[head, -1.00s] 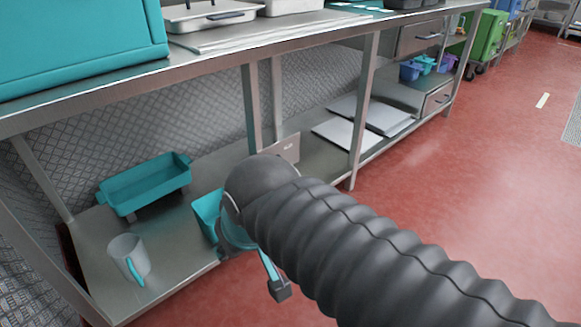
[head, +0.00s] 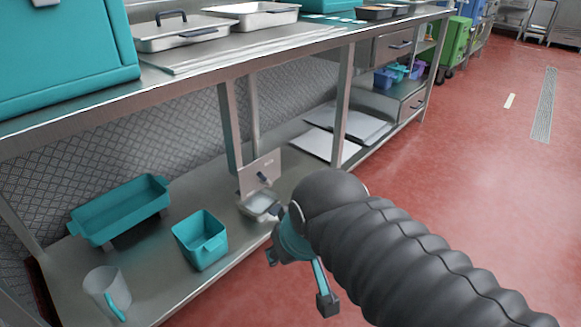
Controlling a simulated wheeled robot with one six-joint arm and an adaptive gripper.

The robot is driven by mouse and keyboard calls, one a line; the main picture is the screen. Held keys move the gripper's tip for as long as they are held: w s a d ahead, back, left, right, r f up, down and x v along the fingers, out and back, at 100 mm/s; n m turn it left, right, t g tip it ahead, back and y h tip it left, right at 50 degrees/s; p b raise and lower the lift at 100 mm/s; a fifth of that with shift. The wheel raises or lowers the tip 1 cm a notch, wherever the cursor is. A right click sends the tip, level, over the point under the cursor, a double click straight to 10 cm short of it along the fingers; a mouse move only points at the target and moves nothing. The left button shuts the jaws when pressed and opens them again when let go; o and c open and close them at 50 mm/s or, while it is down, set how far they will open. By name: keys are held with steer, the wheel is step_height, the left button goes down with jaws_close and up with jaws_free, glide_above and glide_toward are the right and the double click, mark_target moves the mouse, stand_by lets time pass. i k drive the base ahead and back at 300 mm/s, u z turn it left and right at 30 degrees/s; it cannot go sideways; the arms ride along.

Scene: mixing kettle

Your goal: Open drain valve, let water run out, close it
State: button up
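My gripper (head: 298,280) is in the middle of the head view, in front of the steel bench's lower shelf and over the red floor. It has a teal body and dark fingertips, which stand apart with no object visible between them. My dark ribbed arm covers the lower right of the view. No kettle, drain valve or running water can be seen in this view. What lies behind my arm is hidden.
The steel bench (head: 195,97) runs along the left to the back. Its lower shelf holds a teal tray (head: 120,208), a teal bin (head: 200,240), a clear jug (head: 105,290) and a small metal pan (head: 258,203). Red floor (head: 470,170) is clear at right.

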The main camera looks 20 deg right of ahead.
mark_target(269, 183)
steer(key=z, duration=0.05)
steer(key=i, duration=0.9)
steer(key=u, duration=0.7)
